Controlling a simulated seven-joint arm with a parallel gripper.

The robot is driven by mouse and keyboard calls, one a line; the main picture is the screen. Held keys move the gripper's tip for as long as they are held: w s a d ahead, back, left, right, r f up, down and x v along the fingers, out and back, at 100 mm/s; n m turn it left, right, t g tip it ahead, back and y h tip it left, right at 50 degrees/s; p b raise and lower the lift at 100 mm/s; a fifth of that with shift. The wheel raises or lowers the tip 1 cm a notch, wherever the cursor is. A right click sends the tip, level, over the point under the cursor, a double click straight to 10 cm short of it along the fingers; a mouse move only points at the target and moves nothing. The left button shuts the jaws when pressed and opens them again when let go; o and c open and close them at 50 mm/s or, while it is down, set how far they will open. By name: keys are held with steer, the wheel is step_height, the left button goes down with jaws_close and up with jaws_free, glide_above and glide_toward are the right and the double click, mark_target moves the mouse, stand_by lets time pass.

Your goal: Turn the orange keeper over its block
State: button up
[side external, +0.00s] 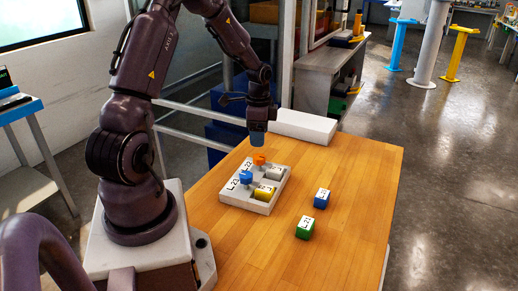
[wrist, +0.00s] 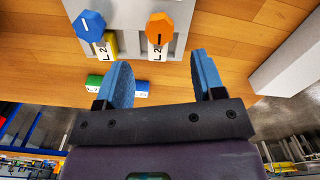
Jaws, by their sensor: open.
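The orange keeper (side external: 259,160) is a small knob on the far side of the pale tray (side external: 236,199). In the wrist view the orange keeper (wrist: 159,27) stands beside a pale block (wrist: 158,50) with a printed label; I cannot tell whether it overlaps that block. The same pale block (side external: 275,173) shows in the side view. My gripper (side external: 257,139) is above and just behind the orange keeper. In the wrist view my gripper (wrist: 161,62) has its two blue fingers apart and nothing between them.
A blue keeper (side external: 245,177) and a yellow block (side external: 264,192) are in the tray's nearer half. A blue block (side external: 321,198) and a green block (side external: 305,228) lie loose to the right. A long white box (side external: 304,127) stands behind.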

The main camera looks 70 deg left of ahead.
mark_target(259, 157)
step_height(259, 157, up, 6)
steer(key=shift+f, duration=0.1)
stand_by(0.5)
steer(key=s+d+r+n+t, duration=0.1)
steer(key=s+d+r+t, duration=0.1)
steer(key=d+r, duration=0.3)
steer(key=s+d+r+n+t, duration=0.1)
steer(key=s+d+r, duration=0.4)
steer(key=d, duration=0.7)
steer(key=s+d+r+n+t, duration=0.2)
steer(key=d+r, duration=0.4)
steer(key=d, duration=0.3)
steer(key=shift+s+n+t, duration=0.3)
steer(key=shift+s+n, duration=0.2)
steer(key=shift+s, duration=0.15)
steer(key=shift+d, duration=0.1)
